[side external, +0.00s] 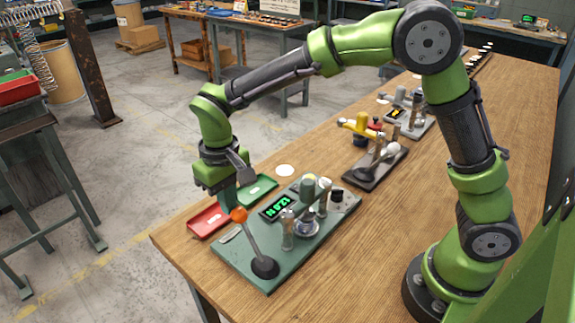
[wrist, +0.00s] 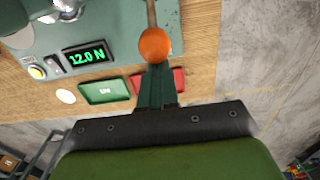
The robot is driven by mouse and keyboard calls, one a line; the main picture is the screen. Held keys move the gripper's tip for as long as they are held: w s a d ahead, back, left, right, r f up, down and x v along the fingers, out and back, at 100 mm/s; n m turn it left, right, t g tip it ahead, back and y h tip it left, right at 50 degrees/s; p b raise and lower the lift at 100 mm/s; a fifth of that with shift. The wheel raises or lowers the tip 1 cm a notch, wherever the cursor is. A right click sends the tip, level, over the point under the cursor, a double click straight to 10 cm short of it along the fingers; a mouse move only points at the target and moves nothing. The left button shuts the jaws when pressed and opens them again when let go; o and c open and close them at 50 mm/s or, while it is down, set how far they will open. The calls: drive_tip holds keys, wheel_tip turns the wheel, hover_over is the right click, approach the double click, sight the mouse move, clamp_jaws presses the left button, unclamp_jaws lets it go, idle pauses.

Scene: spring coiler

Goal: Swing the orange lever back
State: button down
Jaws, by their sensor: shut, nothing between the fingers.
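The lever's orange ball knob (side external: 239,215) tops a thin grey rod (side external: 252,240) that rises from a round black pivot (side external: 265,267) on the green machine plate (side external: 232,262). The lever leans toward the red and green trays. My gripper (side external: 231,206) is shut and empty, with its dark green fingers pointing down right beside the knob. In the wrist view the knob (wrist: 154,45) sits at the tips of my shut fingers (wrist: 156,68). I cannot tell whether they touch. The display (side external: 277,207) reads 12.0 N.
A red tray (side external: 207,222) and a green tray (side external: 258,189) lie beside the plate. Metal posts (side external: 288,230) stand on it. A dark fixture (side external: 368,180) and a yellow-handled tool (side external: 361,125) stand farther along the wooden bench (side external: 400,230).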

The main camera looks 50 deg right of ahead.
sight(243, 214)
drive_tip(key=shift+s+r, duration=0.2)
drive_tip(key=shift+s, duration=0.35)
drive_tip(key=shift+s+r, duration=0.15)
drive_tip(key=shift+s, duration=0.35)
drive_tip(key=shift+s+r, duration=0.2)
drive_tip(key=shift+s, duration=0.4)
drive_tip(key=shift+s+r, duration=0.1)
drive_tip(key=shift+s, duration=0.3)
drive_tip(key=shift+s+r, duration=0.1)
drive_tip(key=shift+s, duration=1.15)
